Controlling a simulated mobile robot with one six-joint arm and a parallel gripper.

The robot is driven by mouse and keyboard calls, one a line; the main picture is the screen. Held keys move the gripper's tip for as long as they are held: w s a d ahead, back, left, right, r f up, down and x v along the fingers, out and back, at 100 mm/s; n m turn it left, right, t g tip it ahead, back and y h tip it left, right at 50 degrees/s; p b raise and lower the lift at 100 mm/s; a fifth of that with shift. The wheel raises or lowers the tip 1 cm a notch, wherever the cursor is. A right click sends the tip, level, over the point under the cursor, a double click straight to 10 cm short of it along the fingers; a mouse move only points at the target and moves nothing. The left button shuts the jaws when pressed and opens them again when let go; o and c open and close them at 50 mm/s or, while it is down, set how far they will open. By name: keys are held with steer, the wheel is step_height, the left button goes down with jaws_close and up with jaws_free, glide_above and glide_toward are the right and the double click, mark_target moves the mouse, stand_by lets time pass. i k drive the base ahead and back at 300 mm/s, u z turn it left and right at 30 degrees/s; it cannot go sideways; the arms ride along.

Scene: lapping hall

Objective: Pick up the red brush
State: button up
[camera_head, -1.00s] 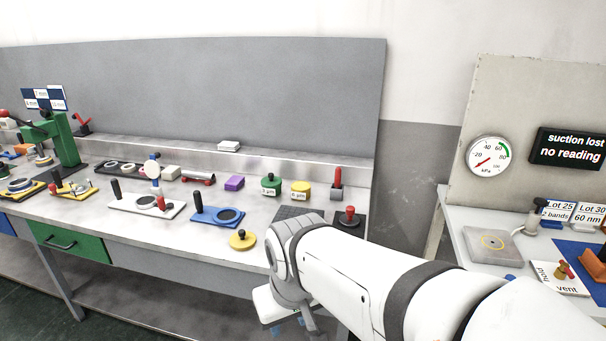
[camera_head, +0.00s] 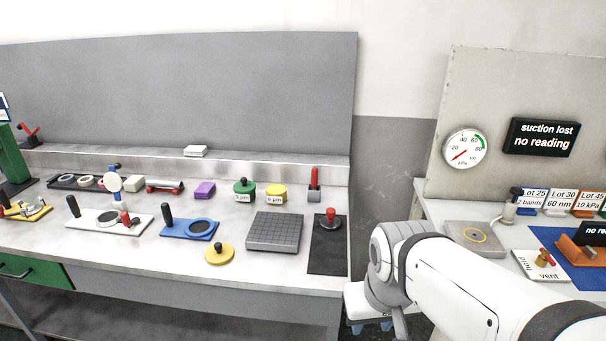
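A red handle (camera_head: 315,179) stands upright in a grey block at the bench's back right. A low red-and-dark item (camera_head: 165,187) lies near the back ledge, left of the purple block. My gripper (camera_head: 371,327) points down at the bottom of the view, off the bench's right end and well apart from both. Its blue fingertips show apart, with nothing visible between them. My forearm partly hides it.
A dark mat (camera_head: 328,258) with a red-knobbed piece, a grey grooved plate (camera_head: 274,232) and a yellow disc (camera_head: 220,254) lie near the bench's right front. Green and yellow pots stand behind. A second table (camera_head: 437,211) with a gauge panel is at right.

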mark_target(314, 172)
steer(key=u, duration=0.05)
steer(key=i, duration=1)
steer(key=z, duration=0.05)
